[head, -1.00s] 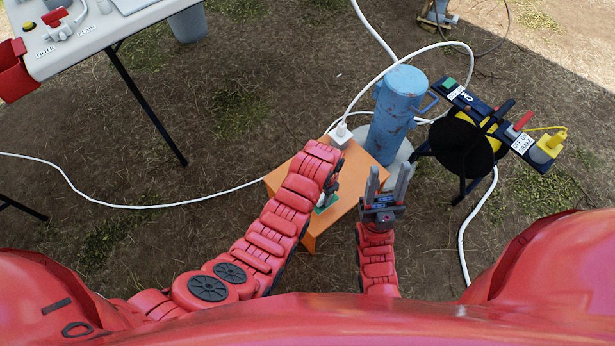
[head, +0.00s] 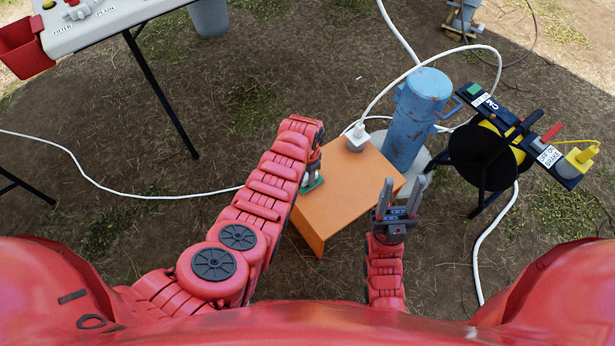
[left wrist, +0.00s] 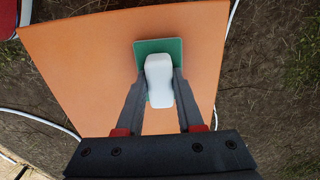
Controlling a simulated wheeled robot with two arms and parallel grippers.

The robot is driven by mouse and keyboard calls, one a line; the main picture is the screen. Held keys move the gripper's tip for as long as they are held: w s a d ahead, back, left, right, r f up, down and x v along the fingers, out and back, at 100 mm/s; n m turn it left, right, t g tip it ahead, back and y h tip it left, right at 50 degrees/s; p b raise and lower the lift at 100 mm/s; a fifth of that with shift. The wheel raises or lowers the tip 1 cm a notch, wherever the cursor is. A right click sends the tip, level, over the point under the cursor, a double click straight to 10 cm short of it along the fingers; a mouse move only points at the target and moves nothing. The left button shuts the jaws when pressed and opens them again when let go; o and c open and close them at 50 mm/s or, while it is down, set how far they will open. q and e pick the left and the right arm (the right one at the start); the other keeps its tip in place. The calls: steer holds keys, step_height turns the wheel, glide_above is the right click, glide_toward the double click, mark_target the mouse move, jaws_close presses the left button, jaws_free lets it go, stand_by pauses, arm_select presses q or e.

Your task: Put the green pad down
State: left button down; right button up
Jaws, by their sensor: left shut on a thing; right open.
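The green pad (head: 312,186) shows at the left edge of the orange table (head: 345,200), partly hidden by my left arm. In the left wrist view the pad (left wrist: 148,47) is a flat green plate with a white block-shaped grip (left wrist: 159,80) on it. My left gripper (left wrist: 160,92) is shut on that white grip, one finger at each side. The pad is over the orange top (left wrist: 90,70); I cannot tell whether it touches it. My right gripper (head: 402,200) is open and empty, at the right of the orange table.
A white plug-like piece on a grey base (head: 357,137) stands at the table's back corner. A blue cylinder (head: 421,115) stands behind it. A black reel frame (head: 490,155) is at right. White cables cross the ground. A white table (head: 100,25) is at upper left.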

arm_select(q)
steer(key=shift+f, duration=0.2)
steer(key=c, duration=0.5)
jaws_free()
steer(key=shift+c, duration=0.2)
steer(key=shift+r, duration=0.1)
